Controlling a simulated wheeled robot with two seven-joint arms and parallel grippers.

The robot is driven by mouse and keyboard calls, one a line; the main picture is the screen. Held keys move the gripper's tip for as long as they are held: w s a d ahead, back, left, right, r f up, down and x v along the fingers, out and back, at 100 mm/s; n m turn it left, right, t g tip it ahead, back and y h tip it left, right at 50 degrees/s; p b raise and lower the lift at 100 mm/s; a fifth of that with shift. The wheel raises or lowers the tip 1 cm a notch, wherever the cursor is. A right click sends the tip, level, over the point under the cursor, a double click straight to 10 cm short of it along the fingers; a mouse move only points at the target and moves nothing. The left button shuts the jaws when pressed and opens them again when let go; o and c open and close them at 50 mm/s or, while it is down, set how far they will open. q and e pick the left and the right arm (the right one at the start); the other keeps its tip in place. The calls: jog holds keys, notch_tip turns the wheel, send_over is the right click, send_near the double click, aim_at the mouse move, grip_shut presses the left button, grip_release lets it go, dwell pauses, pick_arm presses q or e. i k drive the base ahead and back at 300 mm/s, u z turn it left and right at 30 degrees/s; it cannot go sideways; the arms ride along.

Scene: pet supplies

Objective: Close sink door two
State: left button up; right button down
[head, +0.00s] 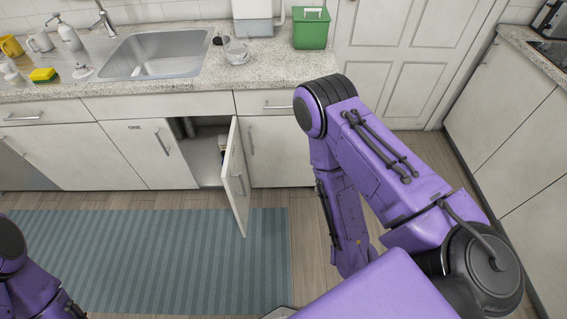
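The open cabinet door (236,178) under the sink (160,54) swings out toward me, hinged on its right side, with a bar handle near its free edge. Its outer face is mostly turned away, so I cannot read a label on it. The door to its left (151,152) is closed and carries the word "ONE". The cabinet interior (204,152) shows dark pipes. My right arm reaches in from the right, with its forearm hanging down right of the open door; its gripper is hidden. My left arm shows only at the lower left, its gripper out of view.
A striped blue-grey mat (170,255) covers the floor before the cabinet. A green container (311,28), glass bowl (237,52) and yellow sponge (43,75) stand on the counter. A closed white door (400,60) is behind my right arm.

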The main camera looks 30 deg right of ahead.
aim_at(235, 175)
jog(key=z, duration=0.45)
jog(key=i, duration=1)
